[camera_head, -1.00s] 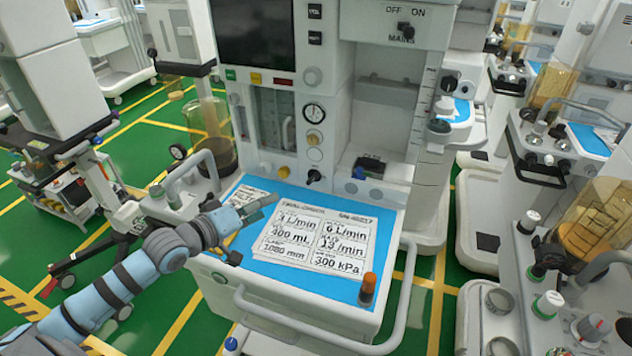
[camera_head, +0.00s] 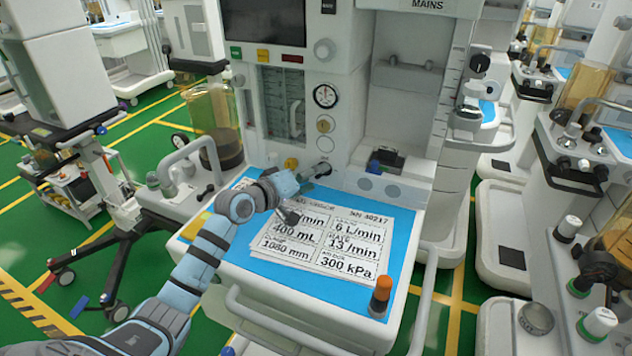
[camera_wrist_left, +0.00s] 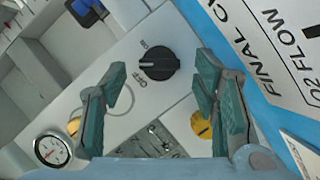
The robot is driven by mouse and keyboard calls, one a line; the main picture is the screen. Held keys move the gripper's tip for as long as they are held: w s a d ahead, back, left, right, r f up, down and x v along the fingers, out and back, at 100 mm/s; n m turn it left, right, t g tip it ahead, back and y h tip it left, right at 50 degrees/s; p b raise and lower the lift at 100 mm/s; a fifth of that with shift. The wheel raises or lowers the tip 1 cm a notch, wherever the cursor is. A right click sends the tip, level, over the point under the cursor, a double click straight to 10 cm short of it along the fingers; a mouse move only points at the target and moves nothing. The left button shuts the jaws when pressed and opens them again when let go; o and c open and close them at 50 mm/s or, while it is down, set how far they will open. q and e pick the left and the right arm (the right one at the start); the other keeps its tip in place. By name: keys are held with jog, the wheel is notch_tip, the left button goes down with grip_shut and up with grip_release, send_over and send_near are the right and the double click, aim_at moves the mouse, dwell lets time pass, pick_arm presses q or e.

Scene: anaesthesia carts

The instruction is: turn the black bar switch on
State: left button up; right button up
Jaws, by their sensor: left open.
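A round black switch with a raised bar (camera_wrist_left: 159,62) sits on the light machine panel in the left wrist view, with ON and OFF printed beside it. Its bar lies nearly level in that view; I cannot tell which label it points to. In the head view, the dark switch (camera_head: 323,169) is small and partly hidden at the panel's lower edge. My left gripper (camera_head: 312,177) is close in front of it. In the left wrist view, the left gripper (camera_wrist_left: 160,70) has its teal fingers apart, with the switch between them in the picture; contact is not visible.
Printed cards (camera_head: 325,245) lie on the blue worktop (camera_head: 225,245) below the gripper. A yellow knob (camera_wrist_left: 201,125) and a pressure gauge (camera_wrist_left: 52,149) are on the same panel. An orange-topped bottle (camera_head: 381,297) stands at the front right corner, by a rail.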

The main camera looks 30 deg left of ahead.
pick_arm(q)
jog(key=shift+x, duration=0.85)
jog(key=c, duration=1.2)
jog(key=shift+o, duration=0.2)
jog(key=shift+r+m+p, duration=0.2)
jog(key=shift+m+p, duration=0.1)
jog(key=shift+p, duration=0.4)
jog(key=m+y+p, duration=0.1)
jog(key=p, duration=0.1)
jog(key=m+y+p, duration=0.1)
jog(key=m+p, duration=0.1)
jog(key=p, duration=0.1)
jog(key=m+g+y+p, duration=0.1)
jog(key=p, duration=0.2)
jog(key=shift+d+r, duration=0.2)
jog(key=shift+d, duration=0.1)
jog(key=shift+f+m+y+p, duration=0.2)
jog(key=shift+m+y+p, duration=0.7)
jog(key=shift+m+p, duration=0.55)
